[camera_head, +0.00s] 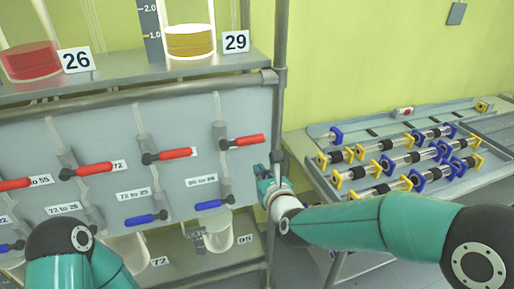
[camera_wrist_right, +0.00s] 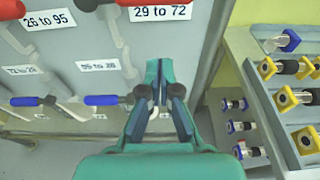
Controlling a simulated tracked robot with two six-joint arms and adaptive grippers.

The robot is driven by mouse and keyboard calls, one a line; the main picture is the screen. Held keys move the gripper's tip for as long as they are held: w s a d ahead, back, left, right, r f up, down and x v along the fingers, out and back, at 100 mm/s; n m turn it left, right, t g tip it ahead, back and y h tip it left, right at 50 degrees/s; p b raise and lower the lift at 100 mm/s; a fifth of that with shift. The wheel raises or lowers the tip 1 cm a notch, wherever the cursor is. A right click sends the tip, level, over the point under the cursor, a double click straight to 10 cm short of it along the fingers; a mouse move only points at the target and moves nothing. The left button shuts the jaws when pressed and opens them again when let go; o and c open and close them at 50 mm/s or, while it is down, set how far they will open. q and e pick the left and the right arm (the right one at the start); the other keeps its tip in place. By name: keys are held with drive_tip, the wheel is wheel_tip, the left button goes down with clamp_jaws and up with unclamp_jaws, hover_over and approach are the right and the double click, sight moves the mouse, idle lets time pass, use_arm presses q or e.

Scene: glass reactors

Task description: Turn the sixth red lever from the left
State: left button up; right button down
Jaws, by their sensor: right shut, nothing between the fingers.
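A grey panel (camera_head: 140,130) carries a row of red levers. The rightmost red lever (camera_head: 248,141) points right, roughly level. To its left are a second red lever (camera_head: 168,155), a third (camera_head: 88,170) and one cut by the left edge (camera_head: 14,184). The row's left end is out of view, so I cannot count which is sixth. My right gripper (camera_head: 264,177) is shut and empty by the panel's right edge, below and right of the rightmost lever, apart from it. In the wrist view its fingers (camera_wrist_right: 157,82) meet. My left arm shows at bottom left; its gripper is out of view.
Blue levers (camera_head: 213,204) sit below the red ones; one is also in the wrist view (camera_wrist_right: 105,100). A vertical post (camera_head: 279,90) stands at the panel's right edge. Glass vessels (camera_head: 190,42) stand on the shelf above. A bench (camera_head: 345,128) with valve parts is at right.

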sight(243, 142)
drive_tip(key=w+r+p, duration=0.1)
drive_tip(key=w+a+r+p, duration=0.1)
drive_tip(key=w, duration=0.1)
drive_tip(key=w+p, duration=0.1)
drive_tip(key=shift+w+a+r, duration=0.25)
drive_tip(key=shift+w+r, duration=0.05)
drive_tip(key=shift+r, duration=0.1)
